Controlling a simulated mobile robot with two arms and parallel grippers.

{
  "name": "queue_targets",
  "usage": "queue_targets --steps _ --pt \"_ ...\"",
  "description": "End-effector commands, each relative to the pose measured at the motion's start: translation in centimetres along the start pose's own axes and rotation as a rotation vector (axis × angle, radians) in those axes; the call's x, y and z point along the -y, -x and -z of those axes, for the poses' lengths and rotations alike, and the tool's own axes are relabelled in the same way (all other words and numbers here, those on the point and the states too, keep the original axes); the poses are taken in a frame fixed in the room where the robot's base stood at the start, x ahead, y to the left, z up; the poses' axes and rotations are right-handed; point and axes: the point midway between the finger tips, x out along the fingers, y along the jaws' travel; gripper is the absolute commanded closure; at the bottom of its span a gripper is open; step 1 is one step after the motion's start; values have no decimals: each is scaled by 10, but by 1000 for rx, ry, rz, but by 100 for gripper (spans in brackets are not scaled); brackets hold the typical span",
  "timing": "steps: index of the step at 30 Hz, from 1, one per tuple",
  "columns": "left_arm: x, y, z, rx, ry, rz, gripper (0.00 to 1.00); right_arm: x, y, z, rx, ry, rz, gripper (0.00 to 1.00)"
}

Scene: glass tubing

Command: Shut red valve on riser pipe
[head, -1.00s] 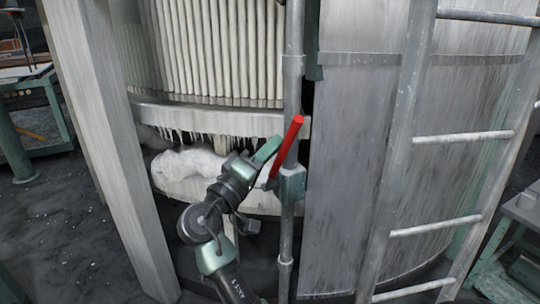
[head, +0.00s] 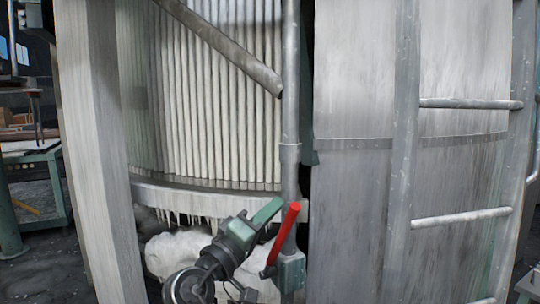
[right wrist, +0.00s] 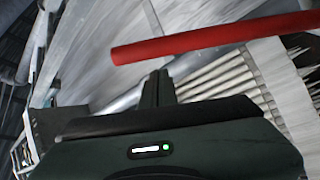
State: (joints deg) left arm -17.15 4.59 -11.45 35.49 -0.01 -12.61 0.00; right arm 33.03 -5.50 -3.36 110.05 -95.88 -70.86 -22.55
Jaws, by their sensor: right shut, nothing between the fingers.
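The red valve handle (head: 284,240) is a straight red bar on the vertical grey riser pipe (head: 290,120). It slants, with its upper end to the right, above a green-grey valve body (head: 291,271). My right gripper (head: 272,208) is shut and empty, just left of the handle's upper end. In the right wrist view the red handle (right wrist: 215,38) crosses beyond the shut fingertips (right wrist: 159,80). A gap shows between them there. I cannot tell the exact distance. My left gripper is not in view.
A ribbed pale tank (head: 215,110) with icicles under its rim stands behind the pipe. A slanted grey pipe (head: 225,45) crosses above. A pale post (head: 97,150) stands at left, and a ladder (head: 403,150) at right.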

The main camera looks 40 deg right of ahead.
Motion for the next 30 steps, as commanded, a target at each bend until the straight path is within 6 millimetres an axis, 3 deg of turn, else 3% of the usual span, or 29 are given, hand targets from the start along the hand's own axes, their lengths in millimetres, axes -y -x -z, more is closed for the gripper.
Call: queue_targets --steps 9,15,21,30 --pt "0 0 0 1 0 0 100 -68 -23 41 -6 -7 -2 100" --pt "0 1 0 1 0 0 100 -98 -34 60 -11 -4 -2 100" --pt "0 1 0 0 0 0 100 -111 -38 68 -12 0 -2 100" --pt "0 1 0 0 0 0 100 -113 -39 69 -13 0 -2 100"
